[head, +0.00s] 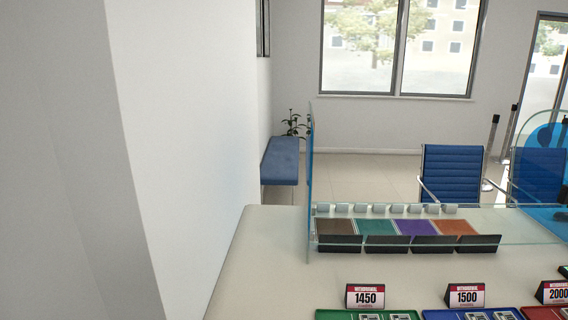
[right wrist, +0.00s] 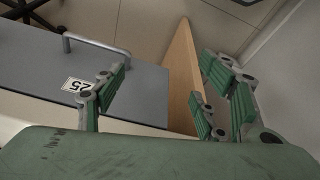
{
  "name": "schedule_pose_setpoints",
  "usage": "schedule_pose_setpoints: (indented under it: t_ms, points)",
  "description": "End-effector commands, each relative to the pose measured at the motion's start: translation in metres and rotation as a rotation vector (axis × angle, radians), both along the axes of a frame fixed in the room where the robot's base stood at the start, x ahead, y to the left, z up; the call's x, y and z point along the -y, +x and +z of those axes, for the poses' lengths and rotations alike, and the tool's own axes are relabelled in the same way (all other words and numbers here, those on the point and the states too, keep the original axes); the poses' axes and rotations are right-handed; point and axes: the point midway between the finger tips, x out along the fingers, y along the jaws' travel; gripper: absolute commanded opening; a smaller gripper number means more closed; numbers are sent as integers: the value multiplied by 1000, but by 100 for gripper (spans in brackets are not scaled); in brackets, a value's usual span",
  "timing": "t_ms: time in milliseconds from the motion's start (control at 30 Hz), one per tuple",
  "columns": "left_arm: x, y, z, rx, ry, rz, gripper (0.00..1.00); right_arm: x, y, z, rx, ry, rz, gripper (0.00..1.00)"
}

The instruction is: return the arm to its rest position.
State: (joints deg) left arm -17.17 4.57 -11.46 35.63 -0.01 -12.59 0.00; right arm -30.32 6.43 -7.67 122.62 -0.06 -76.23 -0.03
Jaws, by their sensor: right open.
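My right gripper (right wrist: 165,88) shows in the right wrist view. Its green-padded fingers are spread wide apart with nothing held between them. Behind the gap are a grey panel (right wrist: 140,92) with a metal bar handle (right wrist: 97,44) and the edge of a wooden board (right wrist: 181,75). I cannot tell whether the fingers touch either. Neither arm shows in the head view, and my left gripper is in no view.
The pale counter (head: 262,262) carries coloured trays (head: 368,314), price signs (head: 365,296) and a glass screen (head: 309,185). A white wall (head: 180,130) fills the left. A white label (right wrist: 82,91) with a number is on the grey panel.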

Motion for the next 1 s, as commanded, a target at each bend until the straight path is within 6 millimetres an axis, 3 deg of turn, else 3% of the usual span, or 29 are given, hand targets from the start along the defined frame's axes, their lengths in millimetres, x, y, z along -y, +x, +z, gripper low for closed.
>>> schedule_pose_setpoints:
  t_ms: [267, 400, 600, 800, 933, 1000]
  points:
    - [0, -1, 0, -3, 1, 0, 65, 0, -18, -123, -59, -4, 9, 65]
    - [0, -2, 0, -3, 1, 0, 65, 4, -47, -189, -90, -7, 15, 65]
    - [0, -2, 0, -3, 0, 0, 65, 14, -107, -267, -133, -12, 25, 65]
    - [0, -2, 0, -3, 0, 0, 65, 25, -170, -311, -165, -18, 33, 65]
    - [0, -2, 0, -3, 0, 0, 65, 30, -193, -322, -175, -20, 36, 65]
    - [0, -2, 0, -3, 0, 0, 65, 30, -193, -322, -175, -20, 36, 65]
